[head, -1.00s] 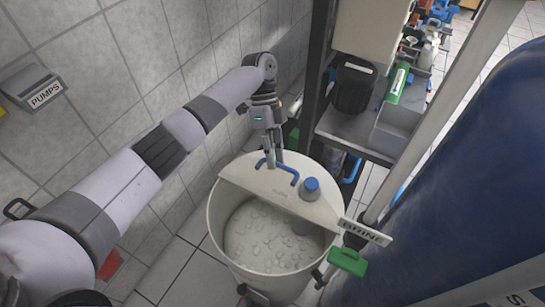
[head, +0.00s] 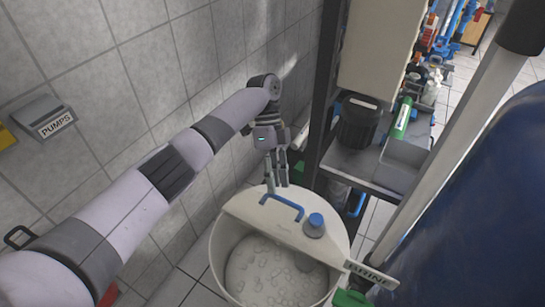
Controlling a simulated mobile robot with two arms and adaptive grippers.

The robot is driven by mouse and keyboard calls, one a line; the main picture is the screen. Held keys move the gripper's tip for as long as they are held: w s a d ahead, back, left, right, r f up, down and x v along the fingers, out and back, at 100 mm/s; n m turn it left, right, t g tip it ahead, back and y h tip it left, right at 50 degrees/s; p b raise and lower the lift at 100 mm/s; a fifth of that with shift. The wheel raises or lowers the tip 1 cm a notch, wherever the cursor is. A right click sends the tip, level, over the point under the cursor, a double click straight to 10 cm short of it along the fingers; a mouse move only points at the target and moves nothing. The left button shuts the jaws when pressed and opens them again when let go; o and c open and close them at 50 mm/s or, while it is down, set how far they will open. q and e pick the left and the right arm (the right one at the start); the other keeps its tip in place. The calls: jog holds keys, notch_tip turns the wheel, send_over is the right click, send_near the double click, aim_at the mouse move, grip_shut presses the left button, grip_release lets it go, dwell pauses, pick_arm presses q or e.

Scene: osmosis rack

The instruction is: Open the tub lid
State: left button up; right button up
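The tub (head: 222,262) is a round cream vessel at the lower centre, with pale lumpy contents showing in its front part. A cream lid panel (head: 262,221) covers the back part, and its straight front edge crosses the opening. The lid carries a blue bar handle (head: 285,204) and a blue round cap (head: 316,221). My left gripper (head: 277,184) points down just behind and above the handle, near the tub's back rim. Its fingers are apart with nothing between them, and they look clear of the handle. My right gripper is not in view.
A tiled wall (head: 120,60) runs close on the left, with a box labelled PUMPS (head: 50,118). A metal shelf rack (head: 362,165) with a black container (head: 358,122) stands behind right. A big blue tank (head: 480,210) fills the right. A BRINE label (head: 371,274) sits at the tub's right.

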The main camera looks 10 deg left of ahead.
pick_arm(q)
jog(key=v, duration=0.8)
jog(key=shift+a, duration=0.1)
dwell(0.4)
